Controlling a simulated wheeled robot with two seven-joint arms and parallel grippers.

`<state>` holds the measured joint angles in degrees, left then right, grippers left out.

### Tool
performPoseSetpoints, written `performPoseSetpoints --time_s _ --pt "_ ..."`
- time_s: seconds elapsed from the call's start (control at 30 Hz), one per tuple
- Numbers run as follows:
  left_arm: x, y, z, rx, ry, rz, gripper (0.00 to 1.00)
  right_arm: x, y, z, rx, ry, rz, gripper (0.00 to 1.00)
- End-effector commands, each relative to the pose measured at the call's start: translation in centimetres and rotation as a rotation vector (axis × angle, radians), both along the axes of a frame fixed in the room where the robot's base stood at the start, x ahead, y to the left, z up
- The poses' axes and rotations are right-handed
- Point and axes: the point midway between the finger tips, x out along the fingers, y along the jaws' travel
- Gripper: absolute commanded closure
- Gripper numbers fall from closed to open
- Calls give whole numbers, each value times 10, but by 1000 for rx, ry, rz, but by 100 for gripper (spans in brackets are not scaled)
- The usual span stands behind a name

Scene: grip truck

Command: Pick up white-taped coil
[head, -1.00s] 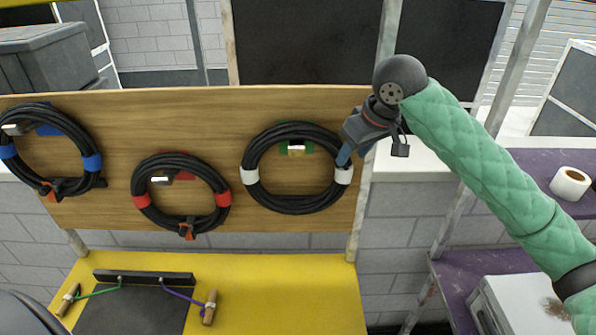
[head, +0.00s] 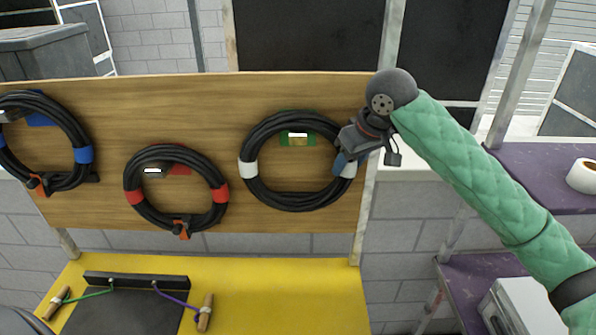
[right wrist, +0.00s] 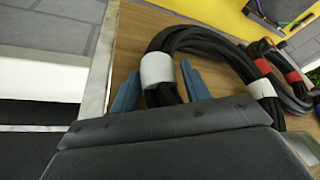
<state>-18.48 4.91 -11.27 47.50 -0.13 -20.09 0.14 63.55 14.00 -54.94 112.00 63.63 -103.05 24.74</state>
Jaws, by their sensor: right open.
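The white-taped coil (head: 293,204) is a black cable loop with a white tape band on each side. It hangs on the wooden board (head: 110,110), the rightmost of the coils. My right gripper (head: 342,165) is at the coil's right side, by the right white band. In the right wrist view the white-taped coil (right wrist: 180,40) passes between the two blue fingers of my right gripper (right wrist: 160,90), which are open with one on each side of the cable near the tape. Whether they touch it cannot be told. My left gripper is not in view.
A red-taped coil (head: 150,213) and a blue-taped coil (head: 75,135) hang farther left on the board. A metal post (head: 366,200) stands just right of the white-taped coil. A yellow surface (head: 290,295) lies below. Purple shelves (head: 530,165) with a tape roll (head: 583,177) are at the right.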

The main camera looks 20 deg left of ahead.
Motion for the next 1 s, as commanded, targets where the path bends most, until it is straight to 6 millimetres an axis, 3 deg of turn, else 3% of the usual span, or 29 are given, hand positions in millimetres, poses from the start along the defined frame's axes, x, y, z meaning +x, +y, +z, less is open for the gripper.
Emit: performPoseSetpoints --time_s 0.27,0.5,1.0 --pt "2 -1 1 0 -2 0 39 0 0 0 0 0 0 53" --pt "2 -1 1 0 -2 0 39 0 0 0 0 0 0 99" --pt "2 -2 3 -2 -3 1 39 3 0 4 3 -1 -1 100"
